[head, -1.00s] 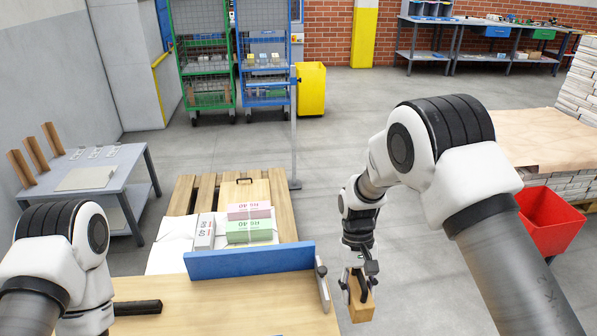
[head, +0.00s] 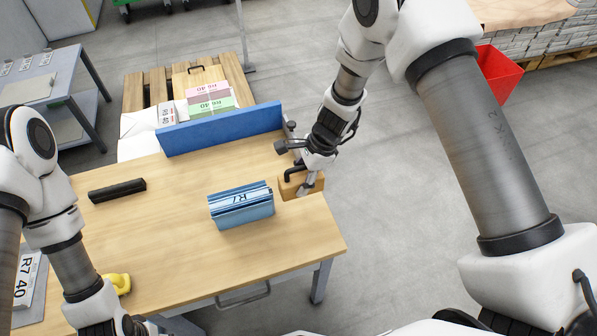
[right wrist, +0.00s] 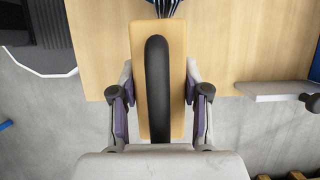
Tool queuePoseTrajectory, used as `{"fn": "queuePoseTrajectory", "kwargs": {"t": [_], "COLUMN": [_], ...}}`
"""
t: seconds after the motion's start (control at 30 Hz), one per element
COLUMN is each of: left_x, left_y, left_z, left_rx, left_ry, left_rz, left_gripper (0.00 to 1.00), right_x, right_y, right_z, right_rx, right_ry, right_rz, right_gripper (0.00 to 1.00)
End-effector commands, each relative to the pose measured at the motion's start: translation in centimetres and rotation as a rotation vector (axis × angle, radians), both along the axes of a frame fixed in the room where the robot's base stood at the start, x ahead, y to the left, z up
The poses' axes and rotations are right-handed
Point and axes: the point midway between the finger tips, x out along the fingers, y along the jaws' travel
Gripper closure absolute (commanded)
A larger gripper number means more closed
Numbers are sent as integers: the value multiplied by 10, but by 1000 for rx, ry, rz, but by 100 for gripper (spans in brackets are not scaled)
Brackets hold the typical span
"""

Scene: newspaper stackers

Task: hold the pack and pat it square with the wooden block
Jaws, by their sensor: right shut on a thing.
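The pack (head: 240,207) is a bundle of blue sheets marked R7, standing on the wooden table (head: 160,235). My right gripper (head: 299,183) is shut on the wooden block (head: 290,189), which has a black handle. The block is at the table's right edge, just right of the pack with a small gap. In the right wrist view the block (right wrist: 143,60) sits between the fingers (right wrist: 158,108), and the pack's end (right wrist: 166,8) shows at the top. My left gripper (head: 125,326) is at the bottom left, away from the pack; its fingers are cut off by the frame.
A blue fence (head: 220,130) stands along the table's back edge. A black bar (head: 117,190) lies at left and a yellow object (head: 119,283) is beside my left arm. Bundles (head: 210,100) rest on a pallet behind. Table around the pack is clear.

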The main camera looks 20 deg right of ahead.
Motion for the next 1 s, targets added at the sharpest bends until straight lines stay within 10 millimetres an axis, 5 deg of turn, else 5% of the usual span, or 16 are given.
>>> {"fn": "queuePoseTrajectory", "kwargs": {"t": [0.5, 1.0], "left_x": [0, 0], "left_y": [0, 0], "left_z": [-57, -60], "left_rx": [0, 0], "left_ry": [0, 0], "left_rz": [0, 0], "left_gripper": [40, 40], "right_x": [0, 0], "right_y": [0, 0], "right_z": [-64, -69], "right_rx": [1, 1], "right_ry": [-1, -1], "right_rz": [4, 6], "right_gripper": [100, 100]}}
